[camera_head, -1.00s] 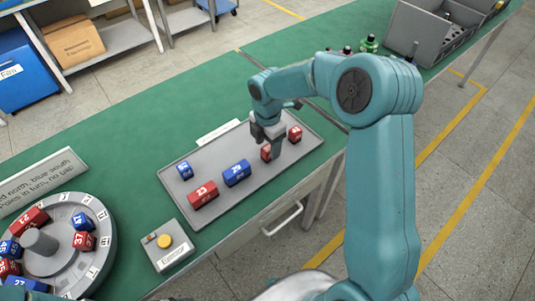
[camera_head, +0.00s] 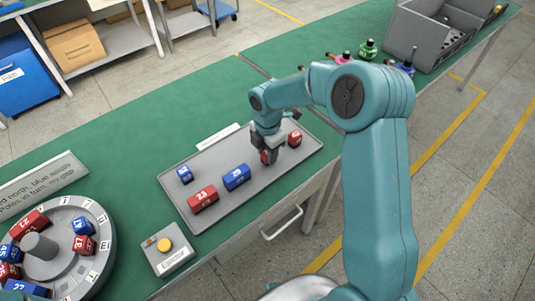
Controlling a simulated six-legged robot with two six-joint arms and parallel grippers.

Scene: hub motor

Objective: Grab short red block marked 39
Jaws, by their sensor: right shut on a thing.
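A grey tray (camera_head: 238,201) on the green bench holds several numbered blocks. My right gripper (camera_head: 272,156) points down over the tray's right part, shut on a short red block (camera_head: 265,157). The fingers cover much of that block, and I cannot read its number. Another short red block (camera_head: 295,138) sits to its right in the tray; its number is too small to read surely. A longer red block marked 23 (camera_head: 203,199) and a longer blue block (camera_head: 237,177) lie to the left, with a short blue block (camera_head: 185,175) behind them. My left gripper is not in view.
A round grey hub (camera_head: 77,270) with red and blue blocks stands at the lower left. A box with a yellow button (camera_head: 165,245) is near the bench's front edge. A sign (camera_head: 45,188) lies at the left. Grey bins (camera_head: 425,35) stand at the far right.

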